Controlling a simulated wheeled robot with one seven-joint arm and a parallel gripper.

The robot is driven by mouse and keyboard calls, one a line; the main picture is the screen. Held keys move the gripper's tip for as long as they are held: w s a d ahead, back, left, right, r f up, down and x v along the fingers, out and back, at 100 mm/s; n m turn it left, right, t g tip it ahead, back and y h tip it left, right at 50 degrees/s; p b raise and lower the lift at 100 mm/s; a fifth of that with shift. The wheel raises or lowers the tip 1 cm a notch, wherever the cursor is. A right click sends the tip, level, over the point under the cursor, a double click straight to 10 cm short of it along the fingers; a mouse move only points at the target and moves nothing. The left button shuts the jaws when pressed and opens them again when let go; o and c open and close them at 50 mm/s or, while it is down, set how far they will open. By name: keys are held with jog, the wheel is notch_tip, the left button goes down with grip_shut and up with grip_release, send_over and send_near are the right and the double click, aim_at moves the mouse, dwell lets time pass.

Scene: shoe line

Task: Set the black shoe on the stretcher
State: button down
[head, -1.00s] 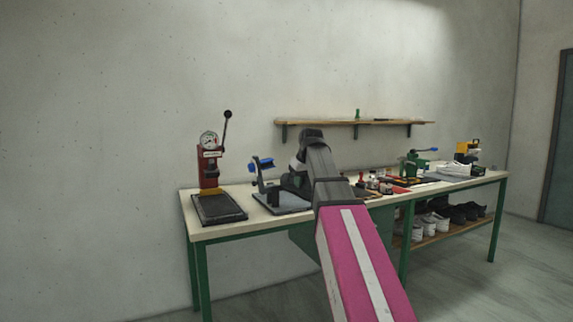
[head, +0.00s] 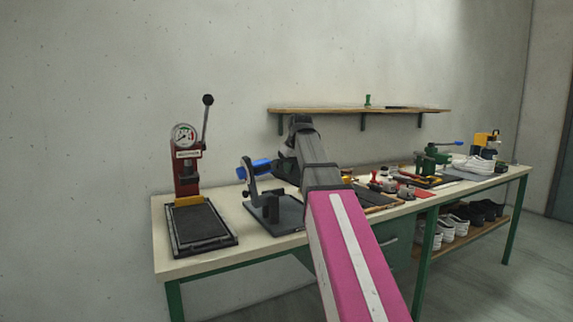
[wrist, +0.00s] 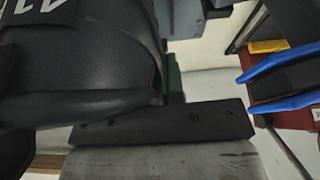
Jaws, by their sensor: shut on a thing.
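The black shoe (wrist: 75,60) fills the upper left of the wrist view, very close, with pale figures on it. My gripper (wrist: 165,122) shows there as a dark bar with screw holes and a grey block, shut on the shoe. The stretcher (head: 268,208) stands on the bench in the head view, with a grey base, a dark upright and a blue head. Its two blue prongs (wrist: 285,68) show at the right of the wrist view, apart from the shoe. In the head view my arm largely hides the gripper and shoe, just right of the stretcher.
A red press (head: 187,170) with a gauge and lever stands left of the stretcher. Tools, a green clamp (head: 428,165) and white shoes (head: 474,165) occupy the bench's right side. A wall shelf (head: 340,110) hangs behind. More shoes sit on the lower shelf.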

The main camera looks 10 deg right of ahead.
jog(key=shift+w+f, duration=0.1)
jog(key=shift+w, duration=0.15)
jog(key=shift+f, duration=5.9)
jog(key=shift+f, duration=0.5)
jog(key=c, duration=1.1)
grip_release()
jog(key=shift+c, duration=0.2)
jog(key=shift+r, duration=0.1)
